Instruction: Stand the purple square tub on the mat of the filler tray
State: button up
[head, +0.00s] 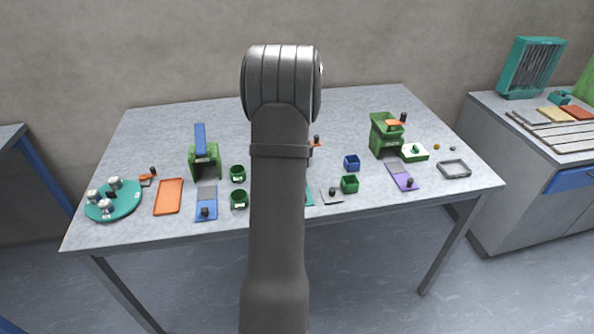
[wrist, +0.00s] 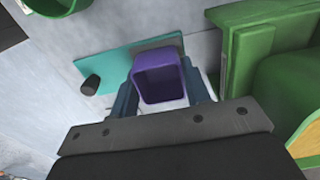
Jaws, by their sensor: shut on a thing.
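My gripper (wrist: 162,92) is shut on the purple square tub (wrist: 160,80) in the wrist view, one finger on each side of it. The tub's open mouth faces the camera. Beyond it lies a teal tray (wrist: 106,71) with a black knob and a grey mat (wrist: 160,43) partly hidden by the tub. I cannot tell whether the tub touches the mat or hangs above it. In the head view my arm hides the tub, the gripper and most of the teal tray (head: 309,194).
A green housing (wrist: 238,50) stands close right of the tub in the wrist view; a green round tub (wrist: 60,3) is at top left. In the head view, a blue tub (head: 352,163), a green square tub (head: 349,184) and a grey tray (head: 331,196) stand right of my arm.

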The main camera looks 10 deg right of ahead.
jog(key=shift+f, duration=0.3)
jog(key=o, duration=1.5)
jog(key=shift+c, duration=0.2)
jog(key=shift+r, duration=0.15)
jog(key=shift+r, duration=3.45)
